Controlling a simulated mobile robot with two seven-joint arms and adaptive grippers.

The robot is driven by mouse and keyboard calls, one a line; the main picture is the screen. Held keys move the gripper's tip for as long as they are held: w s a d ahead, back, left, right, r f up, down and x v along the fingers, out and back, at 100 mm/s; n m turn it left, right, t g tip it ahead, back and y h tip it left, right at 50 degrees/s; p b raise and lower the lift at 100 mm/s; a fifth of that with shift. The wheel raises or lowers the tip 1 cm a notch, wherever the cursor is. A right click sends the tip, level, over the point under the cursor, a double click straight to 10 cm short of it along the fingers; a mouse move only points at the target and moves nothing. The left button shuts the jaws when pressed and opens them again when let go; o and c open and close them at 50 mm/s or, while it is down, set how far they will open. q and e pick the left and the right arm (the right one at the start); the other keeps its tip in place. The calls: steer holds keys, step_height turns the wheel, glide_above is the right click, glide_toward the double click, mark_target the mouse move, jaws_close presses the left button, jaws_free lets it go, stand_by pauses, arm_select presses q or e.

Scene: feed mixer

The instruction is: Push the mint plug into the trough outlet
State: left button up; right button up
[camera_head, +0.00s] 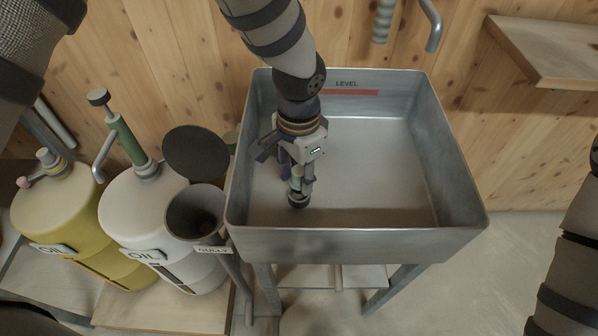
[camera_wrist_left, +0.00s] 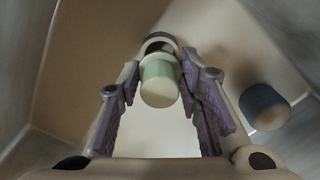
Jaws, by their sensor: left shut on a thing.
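The mint plug (camera_wrist_left: 160,82) is a short pale green cylinder between the purple-padded fingers of my left gripper in the left wrist view. It also shows in the head view (camera_head: 296,182), upright below the fingers. My left gripper (camera_head: 297,176) points down inside the grey metal trough (camera_head: 360,243) and is shut on the plug. A dark round piece (camera_head: 298,201) sits at the plug's lower end; I cannot tell if it is part of the plug or the outlet's rim. The outlet is not clearly visible. My right gripper is out of view.
Left of the trough stand a white oil drum (camera_head: 150,215) and a yellow oil drum (camera_head: 60,215), and a dark gully cup (camera_head: 195,213) with a raised round lid (camera_head: 195,152). A wooden shelf (camera_head: 550,50) is at upper right. The trough's right half is empty.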

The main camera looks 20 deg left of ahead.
mark_target(299, 185)
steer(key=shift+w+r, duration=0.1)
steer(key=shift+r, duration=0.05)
arm_select(q)
steer(key=shift+f+b, duration=0.3)
steer(key=shift+f, duration=1.45)
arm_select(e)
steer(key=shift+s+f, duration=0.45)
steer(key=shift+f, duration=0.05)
arm_select(q)
steer(key=o, duration=1.2)
steer(key=shift+o, duration=0.2)
steer(key=shift+r, duration=0.1)
step_height(299, 185, up, 12)
steer(key=shift+f, duration=0.1)
